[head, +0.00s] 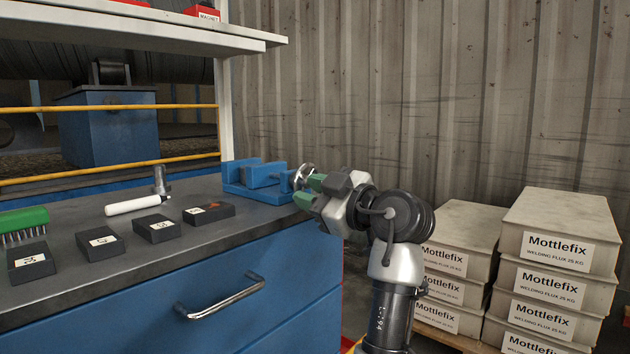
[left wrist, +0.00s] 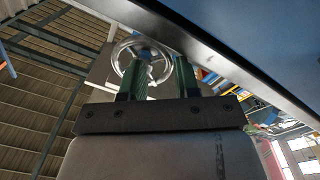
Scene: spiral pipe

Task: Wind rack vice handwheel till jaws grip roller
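The blue vice (head: 262,180) stands at the right end of the bench top. Its metal handwheel (head: 303,174) is on its right side, partly hidden by my left gripper (head: 310,191). That gripper's two green fingers are at the wheel. In the left wrist view, the handwheel (left wrist: 143,62) shows as a spoked ring beyond the fingertips, and one finger overlaps it. The fingers are apart with a clear gap between them; I cannot tell whether either touches the rim. I cannot make out a roller between the jaws. My right gripper is not in view.
On the bench (head: 150,259) lie a white-handled hammer (head: 133,206), a green brush (head: 24,219) and several dark numbered blocks (head: 154,228). A white shelf (head: 140,25) hangs above. Stacked flux boxes (head: 546,270) stand at right. A drawer handle (head: 222,297) juts from the bench front.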

